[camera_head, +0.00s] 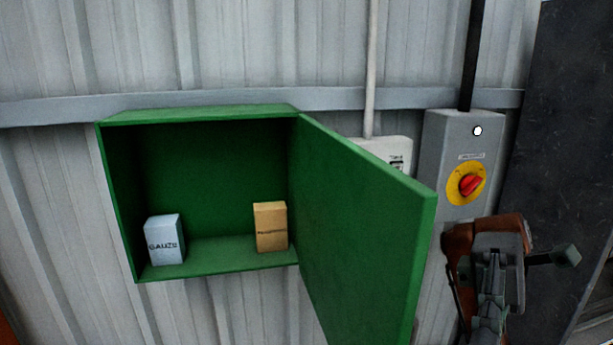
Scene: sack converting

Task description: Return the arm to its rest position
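My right arm shows at the lower right, with a brown-orange link and grey-green gripper parts (490,285). It is in front of the wall, right of the open cabinet door and below the switch box. The fingertips are not clear, so I cannot tell whether this gripper is open or shut. I see nothing held in it. My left gripper is not in view.
A green wall cabinet (200,115) stands open, its door (365,225) swung out toward me. Inside are a white gauze box (165,240) and a tan box (270,227). A grey switch box (445,150) has a red knob (471,185). A dark panel (560,140) stands at right.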

